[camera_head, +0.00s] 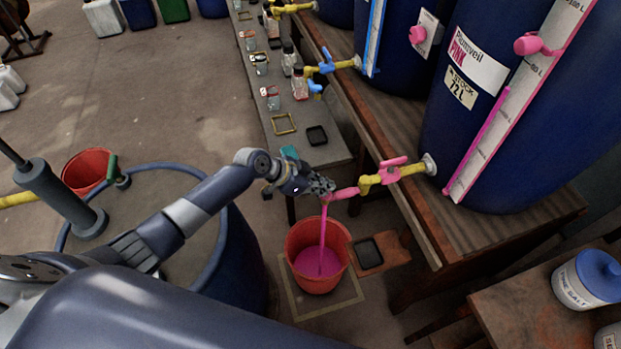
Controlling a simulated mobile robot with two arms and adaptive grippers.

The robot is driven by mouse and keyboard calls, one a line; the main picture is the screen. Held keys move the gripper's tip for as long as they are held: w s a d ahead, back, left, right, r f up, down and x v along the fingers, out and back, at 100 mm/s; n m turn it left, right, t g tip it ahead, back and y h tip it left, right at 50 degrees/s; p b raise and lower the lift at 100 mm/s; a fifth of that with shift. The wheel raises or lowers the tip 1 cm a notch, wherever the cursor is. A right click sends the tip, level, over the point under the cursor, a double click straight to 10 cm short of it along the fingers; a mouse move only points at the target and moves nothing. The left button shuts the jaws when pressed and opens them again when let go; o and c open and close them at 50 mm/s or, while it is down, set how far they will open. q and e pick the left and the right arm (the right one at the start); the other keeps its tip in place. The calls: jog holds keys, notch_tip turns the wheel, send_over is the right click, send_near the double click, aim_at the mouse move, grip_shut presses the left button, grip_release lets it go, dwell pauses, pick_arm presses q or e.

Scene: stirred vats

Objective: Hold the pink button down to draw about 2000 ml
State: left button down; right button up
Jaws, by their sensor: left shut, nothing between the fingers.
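My left gripper (326,187) is shut with nothing in it. Its fingertips are at the outlet end of the yellow tap (378,181), beside a pink piece (346,193); whether they touch it I cannot tell. The tap has a pink handle (393,162) and comes from the blue vat (480,140) labelled PINK. A pink stream (323,238) falls from near my fingertips into a red bucket (302,236) on the floor, which holds pink liquid (318,262). A pink knob (418,34) sits on a white plate on the vat behind. My right gripper is not in view.
The PINK vat has a level gauge (508,105) with a pink column and a pink marker (530,45). A wooden bench (400,120) carries the vats. A low bench (315,155) holds jars. A lidded tub (585,278) stands at lower right. Another red bucket (84,165) is at left.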

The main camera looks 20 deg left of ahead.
pick_arm(q)
jog(key=v, duration=1.1)
jog(key=shift+s+a, duration=0.2)
jog(key=shift+a, duration=0.15)
jog(key=shift+d+r, duration=0.1)
jog(key=shift+r, duration=0.05)
